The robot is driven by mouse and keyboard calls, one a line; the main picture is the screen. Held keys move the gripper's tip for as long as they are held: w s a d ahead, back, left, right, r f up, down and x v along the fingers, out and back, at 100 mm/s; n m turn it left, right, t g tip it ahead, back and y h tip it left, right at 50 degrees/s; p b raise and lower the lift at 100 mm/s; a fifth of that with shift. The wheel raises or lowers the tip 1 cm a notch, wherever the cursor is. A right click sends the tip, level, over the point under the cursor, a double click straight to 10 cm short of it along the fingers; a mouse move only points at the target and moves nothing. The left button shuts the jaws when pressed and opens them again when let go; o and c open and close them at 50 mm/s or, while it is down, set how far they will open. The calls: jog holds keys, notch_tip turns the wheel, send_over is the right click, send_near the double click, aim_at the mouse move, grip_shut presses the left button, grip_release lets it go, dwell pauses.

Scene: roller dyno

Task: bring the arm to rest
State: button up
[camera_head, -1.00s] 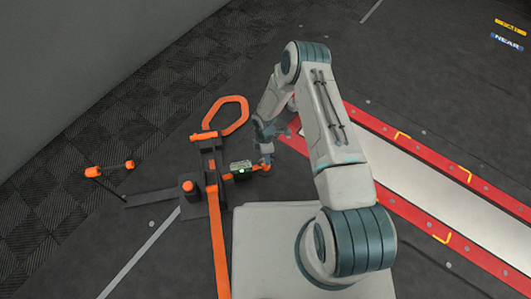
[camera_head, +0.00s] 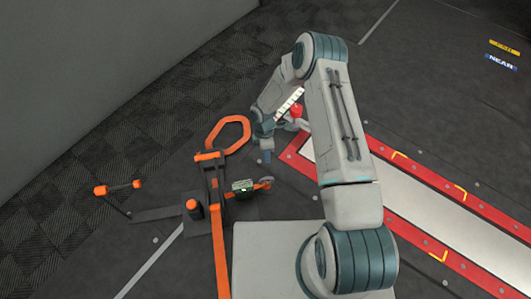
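My gripper (camera_head: 266,156) hangs at the end of my arm, near the middle of the head view. It points down beside the orange hexagonal ring and is apart from the small device below it. Its fingers are small and partly hidden by my own arm, so I cannot tell whether they are open or shut. My arm is bent, with its elbow raised at the top and its forearm folded down to the left.
An orange-and-black stand (camera_head: 215,200) with a hexagonal orange ring (camera_head: 229,132) is left of my gripper. A small device (camera_head: 243,186) with a display sits on it. An orange-ended bar (camera_head: 118,188) lies left. A red-edged metal track (camera_head: 440,215) runs right.

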dwell(0.4)
jog(key=s+d+r+m+t+p, duration=0.1)
jog(key=d+r+m+p, duration=0.3)
jog(key=r, duration=1.1)
jog(key=d+r+m+t+h+p, duration=0.15)
jog(key=r+p, duration=0.45)
jog(key=r, duration=0.9)
jog(key=s+d+r+m+p, duration=0.1)
jog(key=d+r+m+p, duration=0.3)
jog(key=r, duration=1)
jog(key=s+d+r+m+t+y+p, duration=0.1)
jog(key=s+r+m+p, duration=0.4)
jog(key=r, duration=1.1)
jog(key=s+d+r+m+t+y+p, duration=0.1)
jog(key=s+d+r+m+p, duration=0.2)
jog(key=s+r+p, duration=0.9)
notch_tip(320, 180, up, 4)
jog(key=s+m, duration=0.2)
jog(key=shift+s+m, duration=0.35)
jog(key=shift+s, duration=0.05)
